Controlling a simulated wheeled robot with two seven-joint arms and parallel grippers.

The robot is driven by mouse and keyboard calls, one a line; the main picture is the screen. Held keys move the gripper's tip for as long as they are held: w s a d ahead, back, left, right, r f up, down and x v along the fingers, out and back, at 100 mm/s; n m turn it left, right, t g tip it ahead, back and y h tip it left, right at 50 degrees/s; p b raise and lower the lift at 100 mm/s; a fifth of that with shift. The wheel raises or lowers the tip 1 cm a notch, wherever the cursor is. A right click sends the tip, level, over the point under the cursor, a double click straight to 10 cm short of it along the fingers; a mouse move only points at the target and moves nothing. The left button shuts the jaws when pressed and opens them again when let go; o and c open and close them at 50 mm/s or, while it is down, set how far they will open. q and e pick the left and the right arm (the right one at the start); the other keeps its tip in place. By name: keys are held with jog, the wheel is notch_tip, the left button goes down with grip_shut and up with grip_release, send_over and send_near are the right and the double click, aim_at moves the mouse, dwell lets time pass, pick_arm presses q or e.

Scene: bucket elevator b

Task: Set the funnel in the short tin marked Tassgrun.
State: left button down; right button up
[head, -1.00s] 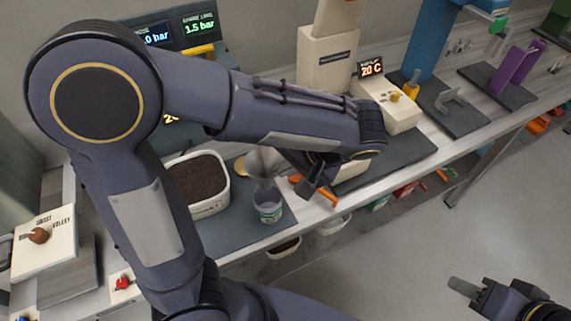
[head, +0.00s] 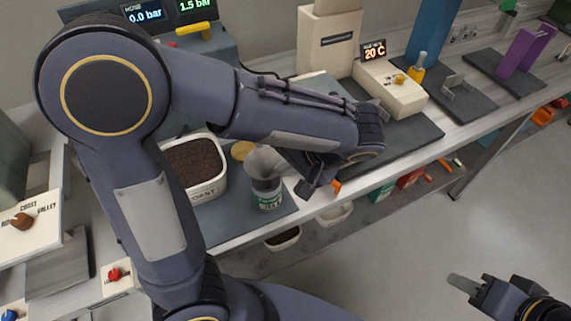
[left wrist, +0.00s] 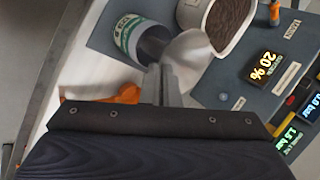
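The grey funnel (head: 268,162) is at the mouth of a short grey tin (head: 268,199) with a green and white label, too small to read surely. The tin stands on the dark mat. In the left wrist view the funnel (left wrist: 188,60) has its narrow end at the dark mouth of the tin (left wrist: 127,33); how deep it sits is hidden. My left gripper (left wrist: 163,82) is shut on the funnel's wall, coming from the right in the head view. My right gripper (head: 466,284) is low at the right, over the floor, away from the bench; its finger gap does not show.
A white tub (head: 207,164) of dark grains stands close left of the tin. An orange item (head: 334,187) lies near the bench edge, right of the tin. A cream device (head: 390,88) reading 20 C is behind. Tubs sit on the shelf below.

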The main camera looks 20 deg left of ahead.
pick_arm(q)
notch_tip(320, 180, down, 5)
jog(key=b, duration=0.3)
jog(key=shift+r, duration=0.15)
jog(key=c, duration=1.6)
grip_release()
notch_tip(320, 180, up, 8)
jog(key=p, duration=0.6)
